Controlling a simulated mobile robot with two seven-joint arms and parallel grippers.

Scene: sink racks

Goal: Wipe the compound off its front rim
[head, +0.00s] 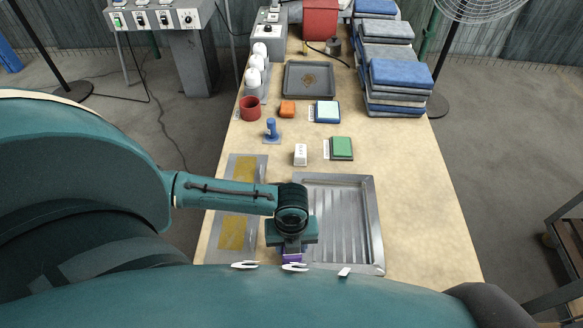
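A ribbed metal tray (372,226) lies at the near middle of the table. My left gripper (292,248) points down over its near left corner. A small purple thing (292,258) shows directly under the gripper; the fingertips are mostly hidden, so I cannot tell whether they grip it. White marks (344,271) show along the near edge; my own body hides what lies below them, and I cannot tell if they are compound. Left of the tray, a grey plate (253,166) carries yellow patches (233,232), partly under my arm. My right gripper is not in view.
Beyond the tray stand a white block (300,154), a green pad (342,147), a blue-handled tool (271,130), a red cup (250,108), an orange block (287,109) and a blue-white pad (327,111). A dark tray (327,81) and folded cloths (400,76) are farther back.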

